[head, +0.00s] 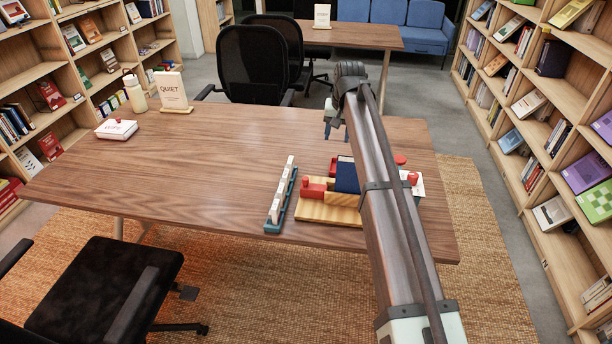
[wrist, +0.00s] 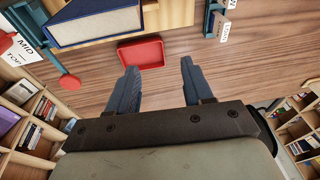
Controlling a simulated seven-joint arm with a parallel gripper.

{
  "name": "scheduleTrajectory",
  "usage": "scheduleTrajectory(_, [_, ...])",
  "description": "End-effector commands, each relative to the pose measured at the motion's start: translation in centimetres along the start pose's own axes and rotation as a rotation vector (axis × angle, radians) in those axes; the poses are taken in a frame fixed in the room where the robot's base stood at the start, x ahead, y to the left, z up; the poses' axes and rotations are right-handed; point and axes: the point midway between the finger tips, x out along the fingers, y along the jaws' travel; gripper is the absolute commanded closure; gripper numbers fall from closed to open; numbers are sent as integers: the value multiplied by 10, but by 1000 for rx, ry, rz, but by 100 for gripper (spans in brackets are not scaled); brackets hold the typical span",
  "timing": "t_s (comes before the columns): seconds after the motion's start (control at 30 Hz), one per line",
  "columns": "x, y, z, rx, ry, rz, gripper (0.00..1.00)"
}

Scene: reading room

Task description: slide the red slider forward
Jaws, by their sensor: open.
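A red block with a small knob (head: 314,188), which looks like the red slider, sits at the left of a light wooden base (head: 330,213) near the table's front edge. Another red knob (head: 413,178) shows on a white panel partly hidden behind my arm, so I cannot be sure which one is the slider. In the wrist view the panel (wrist: 18,50) reads "MID" and "TOP". My gripper (head: 335,126) is open and empty above the table, beyond the base. In the wrist view its fingers (wrist: 158,67) point toward a red tray, apart from it.
A dark blue book (head: 346,177) stands on the base, with the red tray (wrist: 141,53) behind it. A red disc (wrist: 70,82) is beside the panel. A teal rack with white tags (head: 281,195) lies left of the base. The table's left half is mostly clear.

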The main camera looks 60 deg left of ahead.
Motion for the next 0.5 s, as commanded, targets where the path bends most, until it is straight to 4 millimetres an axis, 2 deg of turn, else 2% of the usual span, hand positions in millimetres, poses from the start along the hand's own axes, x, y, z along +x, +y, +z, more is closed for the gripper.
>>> scheduleTrajectory(0.03, [2, -24, 6, -29, -44, 9, 49])
scheduleTrajectory(0.1, [3, -47, 17, -59, -96, 22, 49])
scheduleTrajectory(0.2, [4, -69, 29, -89, -151, 39, 49])
scheduleTrajectory(0.33, [4, -82, 38, -108, -188, 50, 49])
scheduleTrajectory(0.5, [15, -84, 43, -112, -197, 53, 49])
